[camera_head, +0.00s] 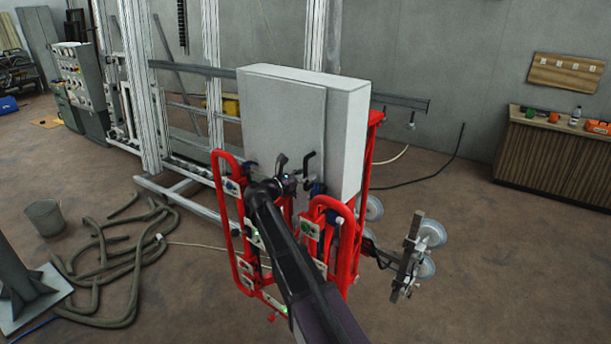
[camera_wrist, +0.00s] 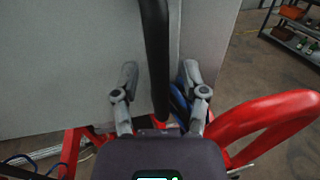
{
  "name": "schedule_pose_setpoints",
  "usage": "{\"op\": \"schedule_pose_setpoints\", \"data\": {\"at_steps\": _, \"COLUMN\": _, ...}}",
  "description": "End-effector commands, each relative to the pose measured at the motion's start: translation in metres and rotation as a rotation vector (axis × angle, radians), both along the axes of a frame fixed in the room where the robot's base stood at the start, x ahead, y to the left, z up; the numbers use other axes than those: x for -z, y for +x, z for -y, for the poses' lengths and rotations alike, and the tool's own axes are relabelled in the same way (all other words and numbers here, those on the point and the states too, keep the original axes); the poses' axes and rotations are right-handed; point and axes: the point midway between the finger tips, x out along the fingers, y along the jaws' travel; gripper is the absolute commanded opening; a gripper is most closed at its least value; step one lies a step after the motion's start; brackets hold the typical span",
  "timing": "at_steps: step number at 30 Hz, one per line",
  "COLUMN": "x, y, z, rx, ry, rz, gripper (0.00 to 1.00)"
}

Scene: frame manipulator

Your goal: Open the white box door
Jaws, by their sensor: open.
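The white box (camera_head: 345,125) stands upright on a red frame in the head view. Its door (camera_head: 280,115) is the flat front panel and looks closed. In the wrist view the door (camera_wrist: 60,70) fills the upper left, with its edge (camera_wrist: 176,35) just right of centre. My gripper (camera_head: 294,178) is at the lower front of the box. In the wrist view my gripper (camera_wrist: 159,82) is open, its fingers on either side of a black bar (camera_wrist: 156,50). I cannot tell whether they touch the bar or what it is fixed to.
The red frame (camera_head: 226,205) has curved tubes close around my arm; one tube (camera_wrist: 270,112) lies right of my gripper. Suction cups (camera_head: 430,235) stick out at the right. Hoses (camera_head: 105,265) lie on the floor at left. A wooden cabinet (camera_head: 550,160) stands at far right.

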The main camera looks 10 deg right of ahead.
Motion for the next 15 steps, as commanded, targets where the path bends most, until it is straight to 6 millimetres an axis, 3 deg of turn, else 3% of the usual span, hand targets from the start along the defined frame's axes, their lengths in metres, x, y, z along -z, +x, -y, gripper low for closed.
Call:
{"op": "schedule_pose_setpoints", "data": {"at_steps": 4, "x": 0.0, "y": 0.0, "z": -0.0001, "rx": 0.0, "ry": 0.0, "rz": 0.0, "gripper": 0.54}}
{"op": "schedule_pose_setpoints", "data": {"at_steps": 9, "x": 0.0, "y": -0.0001, "z": -0.0002, "rx": 0.0, "ry": 0.0, "rz": 0.0, "gripper": 0.03}}
{"op": "schedule_pose_setpoints", "data": {"at_steps": 15, "x": 0.0, "y": -0.0001, "z": -0.0002, "rx": 0.0, "ry": 0.0, "rz": 0.0, "gripper": 0.0}}
